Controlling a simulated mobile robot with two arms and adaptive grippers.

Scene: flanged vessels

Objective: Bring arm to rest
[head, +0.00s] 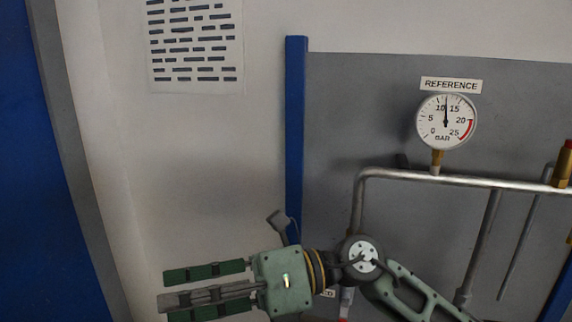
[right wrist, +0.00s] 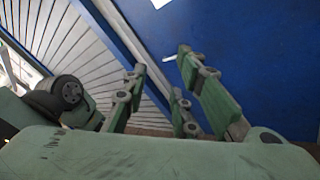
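My right arm (head: 415,292) comes in from the lower right in the head view, bent at a round joint. Its green gripper (head: 168,291) points left, with its fingers spread apart and nothing between them. In the right wrist view the fingers of the right gripper (right wrist: 160,64) also stand apart and empty, in front of a blue panel (right wrist: 245,60). My left gripper is not in the head view.
A round pressure gauge (head: 446,121) marked REFERENCE reads a little above 10 bar. It sits on a horizontal pipe (head: 470,180) before a grey panel (head: 350,100). A blue post (head: 296,130) stands behind the gripper. A white wall (head: 200,160) is at left.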

